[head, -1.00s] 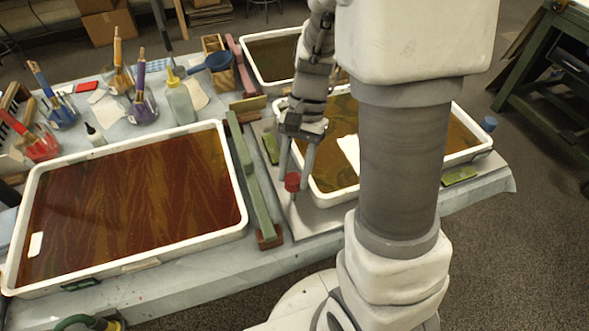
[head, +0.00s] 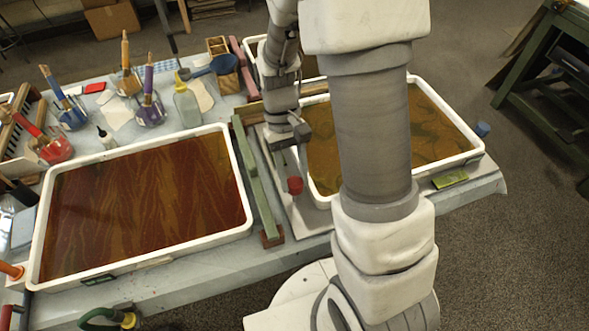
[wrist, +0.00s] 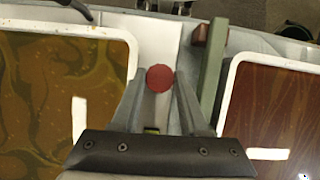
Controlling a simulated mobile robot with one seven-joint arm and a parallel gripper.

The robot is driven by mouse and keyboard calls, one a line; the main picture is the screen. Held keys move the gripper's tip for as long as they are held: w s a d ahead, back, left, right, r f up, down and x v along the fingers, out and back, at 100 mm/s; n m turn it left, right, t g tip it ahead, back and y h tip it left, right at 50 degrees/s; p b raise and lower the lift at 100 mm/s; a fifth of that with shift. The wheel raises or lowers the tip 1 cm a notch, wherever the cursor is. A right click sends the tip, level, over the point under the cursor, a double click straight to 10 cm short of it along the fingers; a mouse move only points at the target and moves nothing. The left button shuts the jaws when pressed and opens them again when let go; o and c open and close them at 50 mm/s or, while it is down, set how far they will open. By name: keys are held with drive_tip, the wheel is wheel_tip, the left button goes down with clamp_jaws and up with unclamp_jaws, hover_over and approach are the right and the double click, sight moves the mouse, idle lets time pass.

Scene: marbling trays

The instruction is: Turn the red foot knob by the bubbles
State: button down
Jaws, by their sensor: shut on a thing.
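The red foot knob (head: 295,186) stands at the near-left corner of the pale base plate (head: 304,219) under the right marbling tray. It also shows as a round red disc (wrist: 160,78) in the wrist view. My gripper (wrist: 160,88) points down at it from above, one finger on each side, shut on the knob. In the head view my gripper (head: 294,178) partly hides it. A yellow-green sliver, perhaps a bubble vial (wrist: 151,131), shows between the fingers. Another green vial (head: 450,179) lies at the plate's right side.
The left tray (head: 247,215) of red-brown liquid and a green rail (head: 256,190) lie close left of the knob. The right tray's rim (head: 462,160) is close on the other side. A blue knob (head: 482,129) is far right. Bottles and brush pots stand at back left.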

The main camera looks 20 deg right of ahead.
drive_tip(key=n+h+p, duration=0.1)
drive_tip(key=n, duration=0.3)
drive_tip(key=shift+a+r+n+h+p, duration=0.15)
drive_tip(key=shift+n+h+p, duration=0.25)
drive_tip(key=n, duration=0.2)
drive_tip(key=n+t+h+p, duration=0.1)
drive_tip(key=n, duration=0.1)
drive_tip(key=shift+s+a+n+t, duration=0.1)
drive_tip(key=shift+s+n+t, duration=0.05)
drive_tip(key=shift+n+t, duration=0.15)
drive_tip(key=n, duration=0.2)
drive_tip(key=n+t+h, duration=0.1)
drive_tip(key=n, duration=0.1)
drive_tip(key=shift+s+t, duration=0.1)
drive_tip(key=shift+t, duration=0.2)
drive_tip(key=shift+s+n+t, duration=0.1)
drive_tip(key=shift+n+t, duration=0.7)
drive_tip(key=shift+n, duration=1.5)
drive_tip(key=shift+c, duration=2.1)
unclamp_jaws()
drive_tip(key=shift+h, duration=0.3)
drive_tip(key=shift+a, duration=0.1)
